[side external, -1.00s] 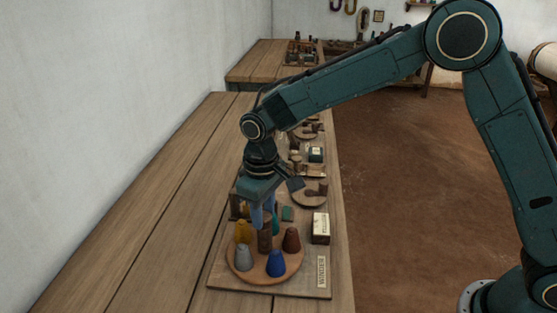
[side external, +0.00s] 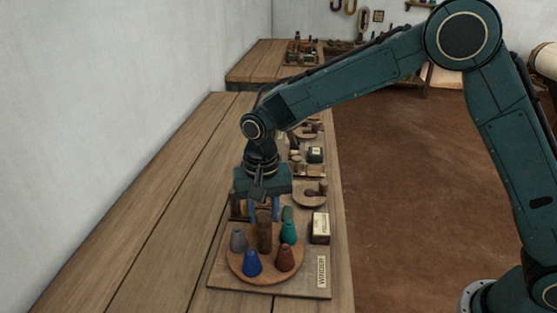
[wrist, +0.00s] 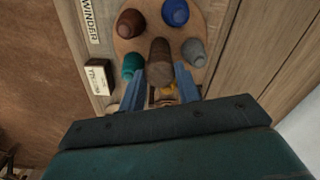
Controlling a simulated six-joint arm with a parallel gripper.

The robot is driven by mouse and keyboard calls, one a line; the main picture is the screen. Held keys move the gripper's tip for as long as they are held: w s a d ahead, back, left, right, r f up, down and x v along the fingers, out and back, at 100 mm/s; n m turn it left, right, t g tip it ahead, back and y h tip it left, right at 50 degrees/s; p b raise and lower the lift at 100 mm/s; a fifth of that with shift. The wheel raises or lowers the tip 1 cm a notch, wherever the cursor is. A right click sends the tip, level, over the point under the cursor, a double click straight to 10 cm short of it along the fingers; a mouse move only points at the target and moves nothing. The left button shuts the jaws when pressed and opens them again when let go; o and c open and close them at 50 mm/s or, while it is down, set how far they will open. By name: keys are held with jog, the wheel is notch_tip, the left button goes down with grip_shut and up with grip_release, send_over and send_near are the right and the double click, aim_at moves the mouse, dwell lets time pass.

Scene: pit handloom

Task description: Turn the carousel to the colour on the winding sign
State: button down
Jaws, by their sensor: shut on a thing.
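The carousel (side external: 268,278) is a round wooden disc on a board, with a brown post (side external: 264,235) at its centre. Around the post stand a grey cone (side external: 238,241), a blue cone (side external: 252,264), a red-brown cone (side external: 285,258) and a teal cone (side external: 288,233). A yellow piece (wrist: 168,90) shows partly between my fingers in the wrist view; it is hidden in the side view.
A board label reading WINDER (side external: 321,271) lies at the right front. More round stations and boxes sit behind along the bench. The bench (side external: 170,220) to the left is clear.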

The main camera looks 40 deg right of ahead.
jog(key=shift+r+m, duration=0.1)
jog(key=shift+m, duration=1.6)
jog(key=c, duration=1)
grip_release()
notch_tip(320, 180, up, 14)
jog(key=shift+d, duration=0.1)
